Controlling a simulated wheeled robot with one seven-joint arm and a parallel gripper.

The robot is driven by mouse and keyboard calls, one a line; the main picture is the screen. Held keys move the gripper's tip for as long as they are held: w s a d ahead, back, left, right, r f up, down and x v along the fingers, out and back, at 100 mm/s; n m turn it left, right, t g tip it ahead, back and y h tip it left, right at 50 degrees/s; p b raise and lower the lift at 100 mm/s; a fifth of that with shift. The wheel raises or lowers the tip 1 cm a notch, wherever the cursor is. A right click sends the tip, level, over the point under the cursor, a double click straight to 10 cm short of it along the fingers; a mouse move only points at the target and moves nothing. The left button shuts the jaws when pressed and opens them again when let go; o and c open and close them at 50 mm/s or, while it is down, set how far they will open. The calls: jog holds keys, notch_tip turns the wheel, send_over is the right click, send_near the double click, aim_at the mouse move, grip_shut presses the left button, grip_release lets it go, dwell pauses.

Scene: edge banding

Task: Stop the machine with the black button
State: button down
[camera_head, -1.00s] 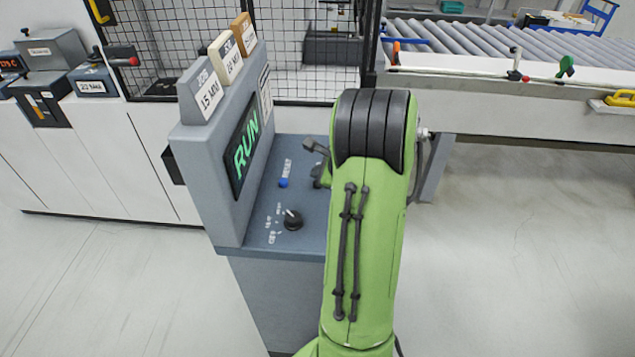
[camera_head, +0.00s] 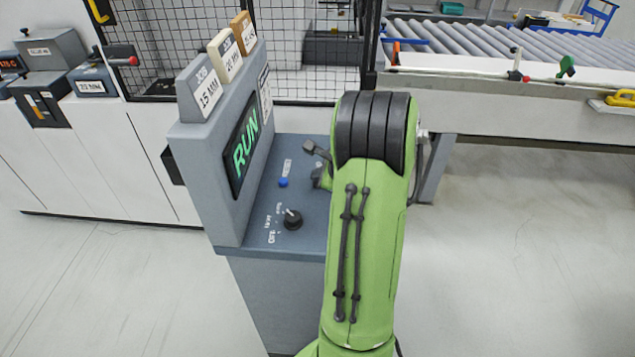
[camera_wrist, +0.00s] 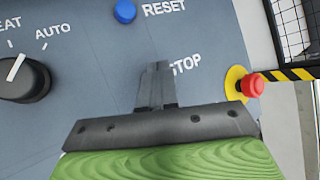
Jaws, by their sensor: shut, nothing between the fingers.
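The grey control console (camera_head: 205,190) stands left of my green arm, and its screen (camera_head: 243,152) reads RUN in green. In the wrist view my gripper (camera_wrist: 157,72) is shut and empty, over the panel by the partly covered STOP label (camera_wrist: 186,66). The black button is not visible; my gripper hides the panel beside that label. I cannot tell whether the fingertips touch anything.
A blue RESET button (camera_wrist: 124,11) is above left of my gripper. A black selector knob (camera_wrist: 24,80) is at the left. A red emergency stop (camera_wrist: 252,86) on a yellow ring is close at the right. Label cards (camera_head: 224,54) stand on the console top. Mesh fencing (camera_head: 300,50) is behind.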

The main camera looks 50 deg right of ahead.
jog(key=shift+f, duration=0.4)
dwell(0.4)
jog(key=shift+r+p, duration=0.6)
jog(key=shift+r, duration=0.35)
notch_tip(320, 180, up, 5)
jog(key=p, duration=0.4)
jog(key=shift+r+p, duration=0.15)
jog(key=shift+p, duration=0.15)
jog(key=shift+f, duration=0.2)
